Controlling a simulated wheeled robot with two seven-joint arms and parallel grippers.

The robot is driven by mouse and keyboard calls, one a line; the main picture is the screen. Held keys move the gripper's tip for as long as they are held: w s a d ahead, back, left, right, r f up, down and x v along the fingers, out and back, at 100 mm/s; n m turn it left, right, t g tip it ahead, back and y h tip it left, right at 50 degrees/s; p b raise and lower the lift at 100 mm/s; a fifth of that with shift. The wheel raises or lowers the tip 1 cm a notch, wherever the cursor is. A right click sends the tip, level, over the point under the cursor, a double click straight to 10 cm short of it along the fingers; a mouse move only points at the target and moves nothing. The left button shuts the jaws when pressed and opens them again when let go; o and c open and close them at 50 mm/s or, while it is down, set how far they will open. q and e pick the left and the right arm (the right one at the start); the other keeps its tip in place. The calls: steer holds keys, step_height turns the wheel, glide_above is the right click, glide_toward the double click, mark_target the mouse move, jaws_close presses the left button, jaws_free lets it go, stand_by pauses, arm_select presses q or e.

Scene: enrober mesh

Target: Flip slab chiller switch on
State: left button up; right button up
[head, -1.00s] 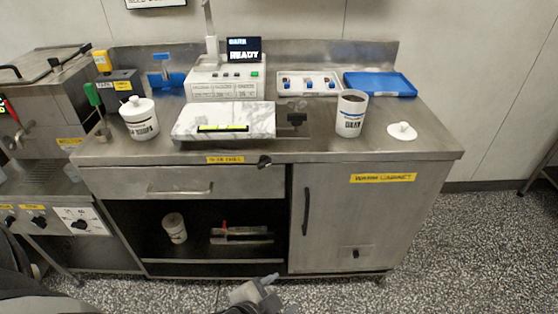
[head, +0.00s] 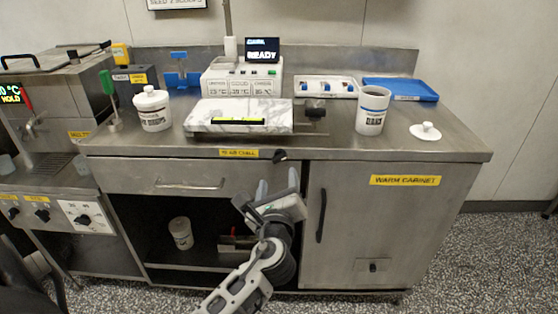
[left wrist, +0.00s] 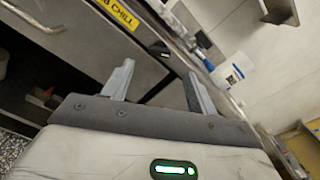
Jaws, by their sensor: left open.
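The slab chiller switch (head: 280,155) is a small black knob on the counter's front edge, just right of a yellow label (head: 238,153) ending in "CHILL". In the left wrist view the dark knob (left wrist: 160,48) shows just beyond the fingertips, by its label (left wrist: 118,14). My left gripper (head: 278,184) is open and empty, fingers pointing up, a little below the switch and apart from it in the picture. Its two fingers also show in the left wrist view (left wrist: 158,72). The marble slab (head: 270,112) lies on the counter above the switch. My right gripper is not in view.
A drawer (head: 130,175) is left of the gripper, above an open shelf. The warm cabinet (head: 400,225) with a black vertical handle (head: 321,215) is at right. A dark-filled white tub (head: 372,112) and a white lid (head: 425,131) stand on the counter.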

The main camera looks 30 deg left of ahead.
mark_target(279, 160)
arm_select(q)
steer(key=x, duration=0.9)
steer(key=shift+d, duration=0.1)
steer(key=c, duration=1)
